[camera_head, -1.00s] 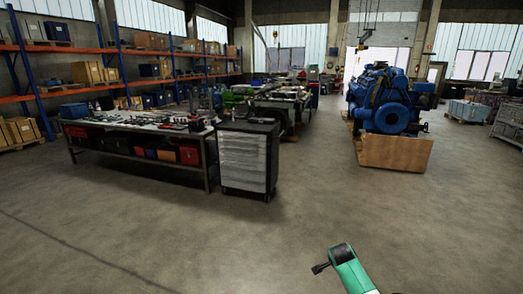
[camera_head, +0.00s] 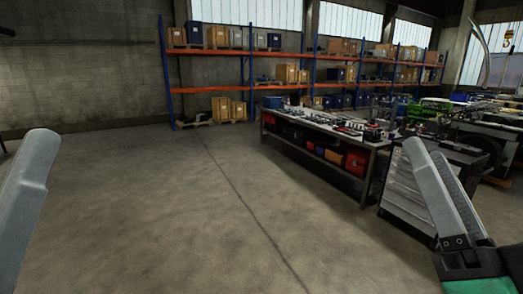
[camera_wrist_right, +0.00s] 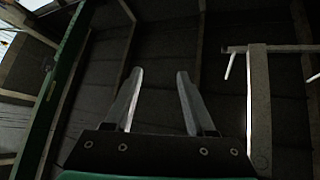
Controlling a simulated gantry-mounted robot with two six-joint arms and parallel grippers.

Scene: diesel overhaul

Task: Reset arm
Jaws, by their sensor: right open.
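My right gripper (camera_head: 424,150) is at the right edge of the head view, with its grey fingers pointing up and its green wrist below. In the right wrist view the same gripper (camera_wrist_right: 160,72) has its two fingers apart with nothing between them, and they point toward the dark roof. A grey finger of my left gripper (camera_head: 28,180) shows at the left edge of the head view. The rest of that gripper is out of the frame, so its opening cannot be told.
A long workbench (camera_head: 375,143) with tools stands ahead to the right. A grey drawer cabinet (camera_head: 405,195) is partly behind my right gripper. Tall shelving (camera_head: 235,51) with boxes stands along the back. The concrete floor (camera_head: 200,210) in front is clear.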

